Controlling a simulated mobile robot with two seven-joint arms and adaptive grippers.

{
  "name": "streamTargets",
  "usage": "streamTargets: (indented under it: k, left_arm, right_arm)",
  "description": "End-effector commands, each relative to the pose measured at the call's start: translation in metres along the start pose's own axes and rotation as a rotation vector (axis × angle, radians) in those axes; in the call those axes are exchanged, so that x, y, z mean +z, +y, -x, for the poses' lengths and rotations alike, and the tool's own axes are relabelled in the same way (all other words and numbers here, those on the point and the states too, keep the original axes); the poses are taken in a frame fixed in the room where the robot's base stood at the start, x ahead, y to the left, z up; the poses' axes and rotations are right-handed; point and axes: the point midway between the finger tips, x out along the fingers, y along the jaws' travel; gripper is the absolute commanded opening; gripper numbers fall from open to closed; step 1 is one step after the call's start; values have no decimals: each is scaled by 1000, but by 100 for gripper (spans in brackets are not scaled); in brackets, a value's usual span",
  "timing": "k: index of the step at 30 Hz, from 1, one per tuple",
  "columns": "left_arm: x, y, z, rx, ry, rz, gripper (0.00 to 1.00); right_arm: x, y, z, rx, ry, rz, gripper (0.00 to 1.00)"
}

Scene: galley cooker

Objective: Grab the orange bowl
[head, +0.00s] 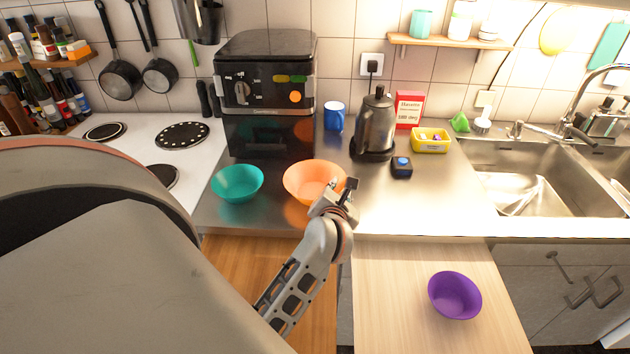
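The orange bowl (306,178) stands upright on the steel counter in front of the black air-fryer-like appliance. My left gripper (340,194) is at the bowl's front right rim and covers part of it. I cannot tell whether the fingers touch the rim or are open or shut. My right gripper is not in view.
A teal bowl (237,183) stands just left of the orange bowl. The black appliance (266,92) is close behind. A kettle (376,126), blue mug (334,116) and dark box with a blue top (401,167) are to the right. A purple bowl (454,296) sits on a pale wooden board (400,290).

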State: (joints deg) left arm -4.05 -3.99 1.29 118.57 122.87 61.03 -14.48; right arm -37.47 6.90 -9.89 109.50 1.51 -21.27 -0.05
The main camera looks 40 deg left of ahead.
Motion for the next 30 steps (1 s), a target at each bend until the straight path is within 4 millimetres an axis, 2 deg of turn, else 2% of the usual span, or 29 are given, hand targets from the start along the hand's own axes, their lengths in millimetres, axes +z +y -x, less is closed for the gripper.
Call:
streamTargets:
  k: [8,11,24,30]
  left_arm:
    - [0,0,-4,0,0,1,21]
    - [0,0,-4,0,0,1,0]
    - [0,0,-4,0,0,1,0]
    - [7,5,-1,2,-2,2,0]
  right_arm:
    - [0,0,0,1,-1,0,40]
    - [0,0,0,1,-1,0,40]
    - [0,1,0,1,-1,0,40]
    - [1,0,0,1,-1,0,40]
